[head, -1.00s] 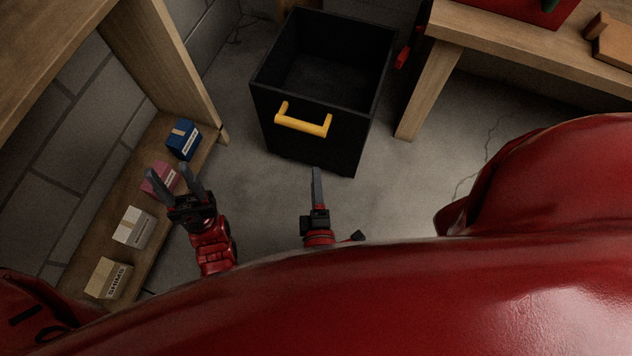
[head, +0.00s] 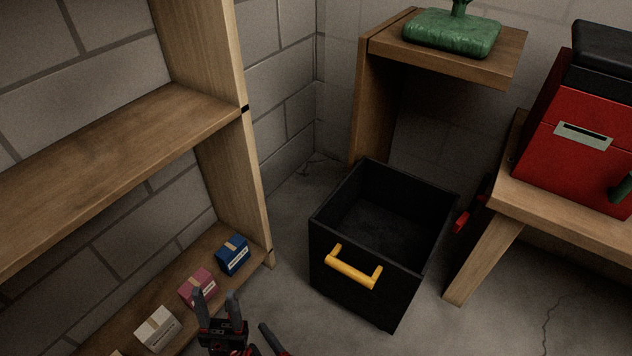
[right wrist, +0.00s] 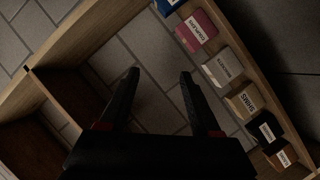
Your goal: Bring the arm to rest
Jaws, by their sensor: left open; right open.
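My left gripper (head: 217,303) is at the bottom of the head view, in front of the low shelf with the small boxes. Its two fingers are apart with nothing between them. My right gripper (head: 270,338) is just to its right, mostly cut off by the bottom edge, with one dark finger showing. In the right wrist view the right gripper (right wrist: 160,76) has its two fingers wide apart and empty, with the shelf and block wall beyond.
A wooden shelf (head: 120,150) stands at left, with blue (head: 233,254), pink (head: 198,288) and white (head: 158,328) boxes low down. A black bin (head: 365,298) with a yellow handle (head: 353,267) stands on the floor. A workbench (head: 480,260) bears a red box (head: 580,150) at right.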

